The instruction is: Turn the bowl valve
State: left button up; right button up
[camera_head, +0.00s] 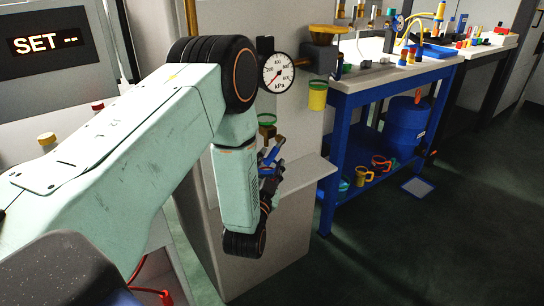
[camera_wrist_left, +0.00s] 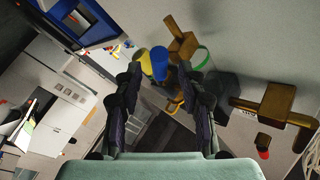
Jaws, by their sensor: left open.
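My left gripper (camera_head: 270,172) is open in front of the grey cabinet, low beside a narrow ledge. In the left wrist view my left gripper (camera_wrist_left: 157,82) has its two dark fingers apart. A blue cylinder (camera_wrist_left: 159,63) shows between and beyond the fingertips, and I cannot tell whether they touch it. A brown-gold valve-like fitting (camera_wrist_left: 181,42) is just past the right fingertip, and another such fitting (camera_wrist_left: 276,104) is farther right. I cannot tell which is the bowl valve. My right gripper is out of view.
A round kPa gauge (camera_head: 278,73) is on the cabinet above the gripper. A yellow cup with a green rim (camera_head: 318,95) hangs at the cabinet's right side. The grey ledge (camera_head: 302,178) is close to the gripper. A blue workbench (camera_head: 335,140) stands right; the floor before it is mostly clear.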

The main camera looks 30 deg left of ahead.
pick_arm(q)
jog(key=shift+v, duration=2.25)
jog(key=s+d+f+n+g+h, duration=0.25)
jog(key=s+f+g, duration=0.25)
jog(key=f, duration=0.4)
jog(key=s+d+f+n+g+h, duration=0.1)
jog(key=s+d+f+g+h, duration=0.15)
jog(key=s+f+g, duration=0.4)
jog(key=s+d+f+g+h, duration=0.1)
jog(key=s+d+f+g, duration=0.1)
jog(key=s, duration=0.9)
jog(key=s+d+f+g, duration=0.3)
jog(key=s+f+g, duration=0.2)
jog(key=s, duration=0.6)
jog(key=shift+d+f+h, duration=0.2)
jog(key=shift+h, duration=0.2)
